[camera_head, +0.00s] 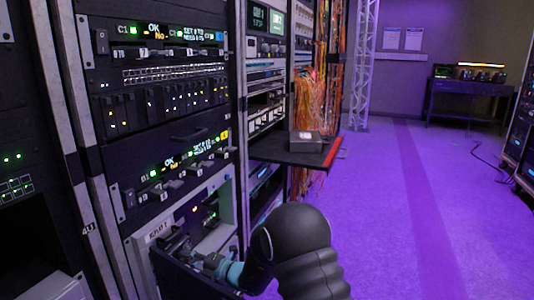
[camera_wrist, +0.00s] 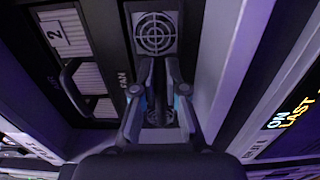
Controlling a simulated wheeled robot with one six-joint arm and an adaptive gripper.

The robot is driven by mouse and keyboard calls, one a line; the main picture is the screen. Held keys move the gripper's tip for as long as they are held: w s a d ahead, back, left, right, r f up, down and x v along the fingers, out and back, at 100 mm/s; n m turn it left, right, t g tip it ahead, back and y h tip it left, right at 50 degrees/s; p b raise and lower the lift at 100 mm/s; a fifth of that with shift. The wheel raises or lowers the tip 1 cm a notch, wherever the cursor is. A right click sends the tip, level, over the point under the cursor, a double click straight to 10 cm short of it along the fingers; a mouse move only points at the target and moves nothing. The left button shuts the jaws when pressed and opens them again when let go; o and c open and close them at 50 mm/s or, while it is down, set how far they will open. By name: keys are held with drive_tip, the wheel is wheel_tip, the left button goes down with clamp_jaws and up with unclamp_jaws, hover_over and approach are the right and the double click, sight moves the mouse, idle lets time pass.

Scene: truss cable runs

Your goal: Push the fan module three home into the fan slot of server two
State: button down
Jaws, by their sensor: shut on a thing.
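The fan module (camera_wrist: 155,33) shows in the wrist view as a grey plate with a round ringed grille, at the top middle. The word FAN is printed on the dark frame left of the fingers. A panel marked 2 (camera_wrist: 56,38) is at the upper left. In the head view my gripper (camera_head: 205,262) is low at the rack front, beside a light-framed open bay. How deep the module sits in its slot cannot be told.
A dark bar handle (camera_wrist: 70,85) stands left of the gripper in the wrist view. A pale upright (camera_wrist: 225,60) is close on the right. In the head view a pull-out shelf (camera_head: 280,150) with a grey box (camera_head: 305,141) sticks out.

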drive_tip(key=shift+w+a, duration=0.2)
drive_tip(key=shift+a, duration=0.35)
idle(0.4)
drive_tip(key=c, duration=1.1)
unclamp_jaws()
drive_tip(key=shift+c, duration=0.2)
drive_tip(key=shift+f, duration=0.1)
drive_tip(key=v, duration=1.2)
drive_tip(key=shift+a, duration=0.1)
